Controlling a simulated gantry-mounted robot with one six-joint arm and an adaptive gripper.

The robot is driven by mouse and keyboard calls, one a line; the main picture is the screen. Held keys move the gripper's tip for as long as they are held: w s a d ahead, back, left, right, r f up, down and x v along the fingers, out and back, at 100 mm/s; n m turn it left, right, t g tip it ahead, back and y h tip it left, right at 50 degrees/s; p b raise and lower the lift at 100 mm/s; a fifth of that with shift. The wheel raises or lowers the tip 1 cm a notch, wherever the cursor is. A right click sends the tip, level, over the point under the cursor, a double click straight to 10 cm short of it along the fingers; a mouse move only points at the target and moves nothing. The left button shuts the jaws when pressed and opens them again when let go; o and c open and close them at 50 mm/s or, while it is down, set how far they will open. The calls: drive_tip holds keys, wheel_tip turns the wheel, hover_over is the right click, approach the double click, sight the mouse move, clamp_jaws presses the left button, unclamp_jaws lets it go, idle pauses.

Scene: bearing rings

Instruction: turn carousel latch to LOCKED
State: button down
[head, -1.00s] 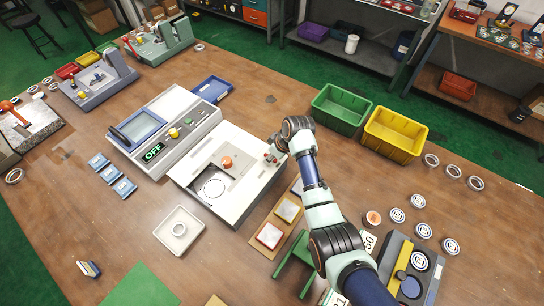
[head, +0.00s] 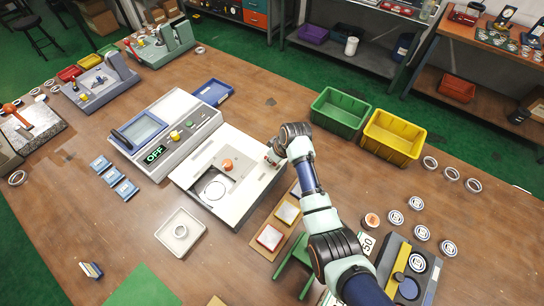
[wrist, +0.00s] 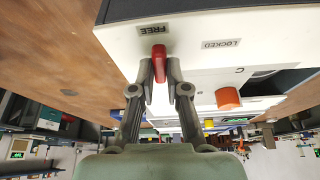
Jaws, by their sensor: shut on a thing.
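The carousel machine (head: 243,163) has a white top and an orange knob (head: 227,165), which also shows in the wrist view (wrist: 228,97). In the wrist view the red latch handle (wrist: 159,62) lies beside the FREE label (wrist: 155,30). The LOCKED label (wrist: 220,43) is to its right, apart from the handle. My gripper (wrist: 160,75) is shut on the red handle, one finger on each side. In the head view my gripper (head: 271,156) is at the right back edge of the white top, where the handle is mostly hidden.
The grey control unit (head: 165,130) with an OFF display adjoins the machine. A green bin (head: 340,111) and a yellow bin (head: 393,138) stand behind my arm. Colored pads (head: 270,237) lie in front of the machine. A white tray (head: 180,232) sits on open table at its left front.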

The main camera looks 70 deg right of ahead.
drive_tip(key=m+p, duration=0.2)
drive_tip(key=m+h+p, duration=0.1)
drive_tip(key=shift+w+a+r+g, duration=0.1)
drive_tip(key=shift+a+r+g, duration=0.1)
drive_tip(key=shift+a+g, duration=0.15)
drive_tip(key=m, duration=0.1)
drive_tip(key=m+g+p, duration=0.1)
drive_tip(key=m, duration=0.1)
drive_tip(key=m+h+p, duration=0.1)
drive_tip(key=shift+w+a+f+m, duration=0.2)
drive_tip(key=shift+w+m, duration=0.1)
drive_tip(key=shift+m, duration=0.1)
drive_tip(key=m+g, duration=0.1)
drive_tip(key=m, duration=0.1)
drive_tip(key=m+g+h+b, duration=0.1)
drive_tip(key=m, duration=0.1)
drive_tip(key=shift+w+a+f+m, duration=0.1)
drive_tip(key=shift+w+m, duration=0.2)
drive_tip(key=shift+w, duration=0.05)
drive_tip(key=shift+w+m+g+b, duration=0.2)
drive_tip(key=shift+m+g+b, duration=0.15)
drive_tip(key=shift+m+b, duration=0.7)
drive_tip(key=shift+w+m+g+b, duration=0.1)
drive_tip(key=shift+m+g+b, duration=0.3)
drive_tip(key=shift+m+b, duration=0.55)
drive_tip(key=shift+m, duration=0.4)
drive_tip(key=c, duration=1.2)
unclamp_jaws()
drive_tip(key=shift+o, duration=0.2)
